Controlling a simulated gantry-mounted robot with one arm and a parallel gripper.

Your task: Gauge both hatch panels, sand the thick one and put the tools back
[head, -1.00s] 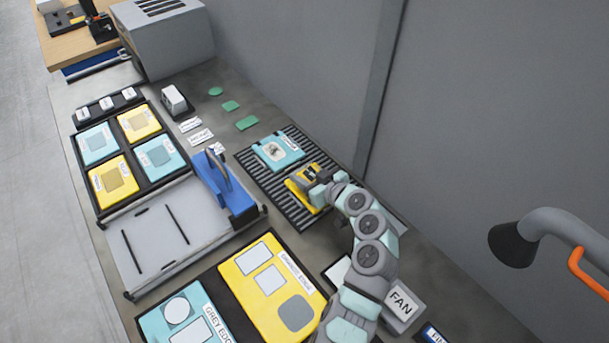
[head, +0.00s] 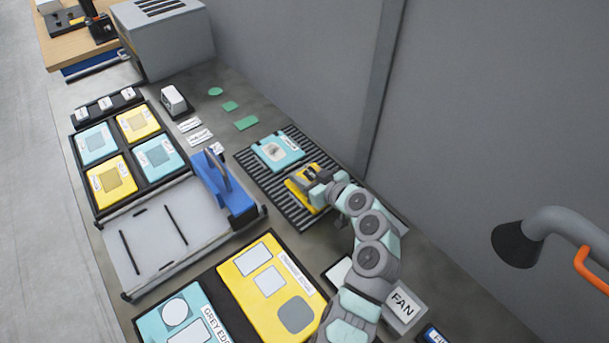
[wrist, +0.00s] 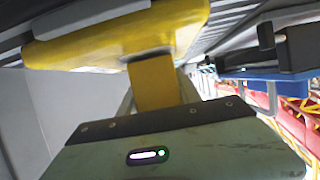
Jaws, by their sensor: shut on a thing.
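In the wrist view the yellow piece (wrist: 120,40) has rounded edges and a yellow upright part that runs down between my jaws (wrist: 160,105). The jaws and wrist hide much of it in the head view, and I cannot tell whether it touches the slats. A teal hatch panel (head: 286,144) with a pale patch and a white label lies just behind it on the same bed. I cannot single out the gauge or the sanding tool.
A blue upright fixture (head: 240,204) stands left of the bed, beside a grey tray (head: 150,240). A black rack (head: 105,180) holds teal and yellow panels. Green pieces (head: 246,123) lie behind. A "FAN" box (head: 402,305) and a lamp (head: 515,240) are at right.

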